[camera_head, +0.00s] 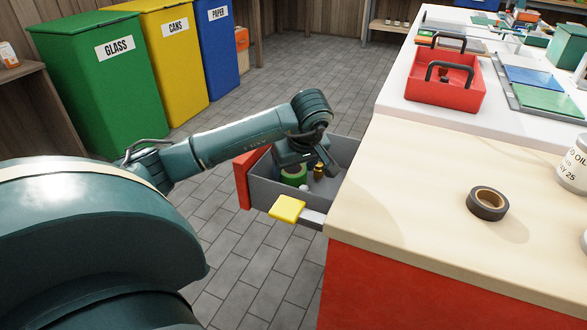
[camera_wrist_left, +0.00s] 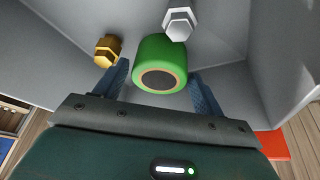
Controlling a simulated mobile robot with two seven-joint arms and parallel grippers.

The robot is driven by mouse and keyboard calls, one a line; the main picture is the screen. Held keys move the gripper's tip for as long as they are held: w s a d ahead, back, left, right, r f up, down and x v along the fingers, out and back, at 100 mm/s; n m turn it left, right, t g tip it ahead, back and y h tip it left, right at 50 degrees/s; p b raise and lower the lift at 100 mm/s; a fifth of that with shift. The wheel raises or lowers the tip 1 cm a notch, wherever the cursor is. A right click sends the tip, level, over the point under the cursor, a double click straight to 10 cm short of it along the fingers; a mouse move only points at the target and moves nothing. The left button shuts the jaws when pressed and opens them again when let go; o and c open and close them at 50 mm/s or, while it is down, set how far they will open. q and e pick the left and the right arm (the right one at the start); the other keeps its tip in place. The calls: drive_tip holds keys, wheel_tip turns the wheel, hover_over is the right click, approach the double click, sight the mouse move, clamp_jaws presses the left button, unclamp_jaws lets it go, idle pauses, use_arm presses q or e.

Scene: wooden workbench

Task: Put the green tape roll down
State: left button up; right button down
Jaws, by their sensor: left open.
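The green tape roll (camera_head: 293,176) is inside the pulled-out grey drawer (camera_head: 262,185) with a red front. In the left wrist view the green tape roll (camera_wrist_left: 161,64) sits between the two blue fingers of my left gripper (camera_wrist_left: 163,88). The fingers stand apart, with visible gaps on both sides of the roll. In the head view my left gripper (camera_head: 300,165) reaches down into the drawer, and its fingers are mostly hidden there. My right gripper is not in view.
The drawer also holds a brass bolt (camera_wrist_left: 107,51) and a silver hex bolt (camera_wrist_left: 179,21) close to the roll.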

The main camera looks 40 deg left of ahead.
use_arm(q)
drive_tip(key=p+v, duration=0.3)
drive_tip(key=v, duration=0.7)
drive_tip(key=shift+r+p, duration=0.3)
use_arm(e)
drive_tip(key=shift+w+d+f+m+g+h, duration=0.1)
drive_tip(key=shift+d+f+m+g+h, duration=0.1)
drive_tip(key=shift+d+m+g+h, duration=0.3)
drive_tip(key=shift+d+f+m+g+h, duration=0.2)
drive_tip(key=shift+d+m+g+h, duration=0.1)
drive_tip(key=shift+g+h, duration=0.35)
use_arm(q)
drive_tip(key=shift+s+d, duration=0.1)
